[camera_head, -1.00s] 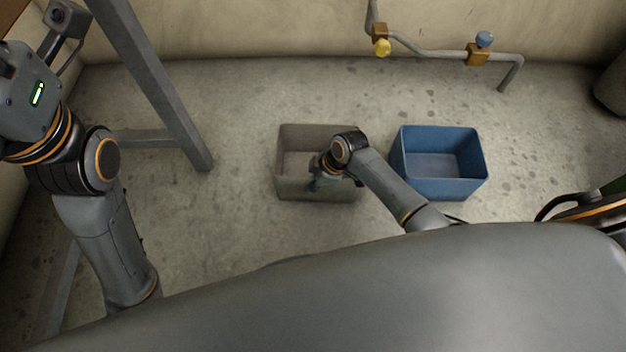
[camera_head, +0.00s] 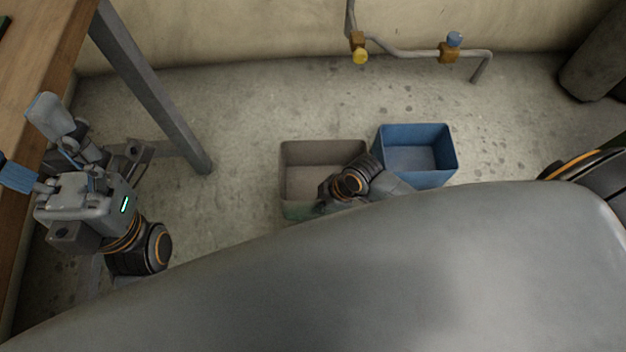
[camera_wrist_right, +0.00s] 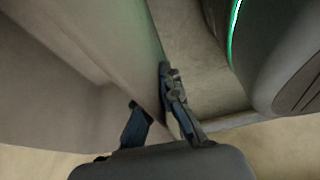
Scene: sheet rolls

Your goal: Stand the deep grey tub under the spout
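The deep grey tub (camera_head: 312,176) is upright in the middle of the head view, left of the blue tub. My right gripper (camera_head: 320,207) is at its near right side, mostly hidden by my own arm. In the right wrist view, my right gripper (camera_wrist_right: 153,112) has a finger on each side of the tub's wall (camera_wrist_right: 125,45) and is shut on it. Whether the tub touches the floor is unclear. The spout (camera_head: 479,74) is the downturned pipe end by the back wall. My left gripper (camera_head: 42,145) is open and empty at the left.
A blue tub (camera_head: 432,178) stands close to the grey tub's right. The pipe carries a yellow knob (camera_head: 360,56) and a blue knob (camera_head: 454,39). A wooden table (camera_head: 40,60) with a grey leg (camera_head: 150,85) is at left. A dark cylinder (camera_head: 595,65) stands at far right.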

